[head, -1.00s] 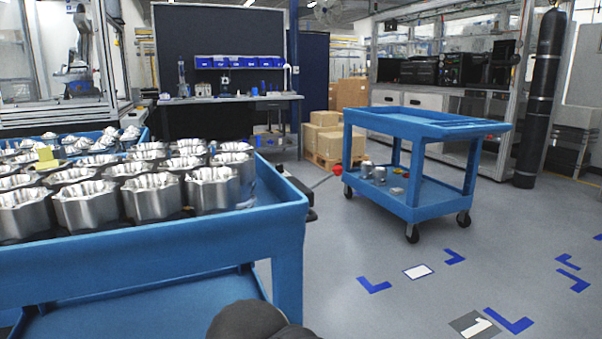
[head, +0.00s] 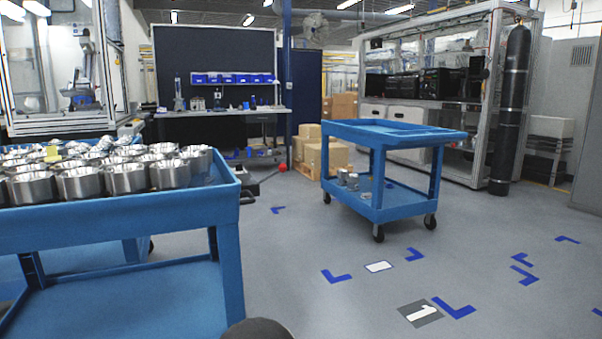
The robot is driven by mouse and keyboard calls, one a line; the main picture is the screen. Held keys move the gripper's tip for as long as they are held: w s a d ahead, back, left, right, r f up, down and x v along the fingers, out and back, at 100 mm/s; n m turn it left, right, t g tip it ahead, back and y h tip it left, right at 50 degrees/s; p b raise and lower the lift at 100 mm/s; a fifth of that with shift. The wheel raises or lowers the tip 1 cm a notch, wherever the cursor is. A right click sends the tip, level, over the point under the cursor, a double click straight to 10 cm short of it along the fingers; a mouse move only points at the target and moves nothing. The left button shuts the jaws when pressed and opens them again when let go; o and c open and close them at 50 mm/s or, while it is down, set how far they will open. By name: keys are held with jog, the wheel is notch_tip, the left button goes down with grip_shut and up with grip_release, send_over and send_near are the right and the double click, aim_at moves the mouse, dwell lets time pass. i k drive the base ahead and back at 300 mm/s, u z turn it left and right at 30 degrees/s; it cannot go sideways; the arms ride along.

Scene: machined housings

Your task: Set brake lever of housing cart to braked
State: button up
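The housing cart (head: 232,245) is the blue cart at the left, with rows of shiny machined housings (head: 126,178) on its top tray. A thin rod with a red ball knob (head: 283,167) sticks out beyond the cart's far right side and looks like the brake lever. Its lower end is hidden behind the cart, and I cannot tell its setting. My gripper is not in view. Only a dark rounded part of my own body shows at the bottom edge.
A second blue cart (head: 397,205) with a few small parts on its lower shelf stands right of centre. Cardboard boxes (head: 325,155) and a workbench (head: 220,112) are behind. The floor between the carts is clear, with blue corner marks (head: 453,307) and a "1" plate (head: 421,313).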

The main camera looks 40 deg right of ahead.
aim_at(282, 167)
jog(key=z, duration=1.1)
jog(key=i, duration=0.5)
jog(key=z, duration=0.5)
jog(key=k, duration=1.25)
jog(key=u, duration=0.25)
jog(key=i, duration=0.6)
jog(key=u, duration=0.35)
jog(key=i, duration=1.15)
jog(key=z, duration=0.7)
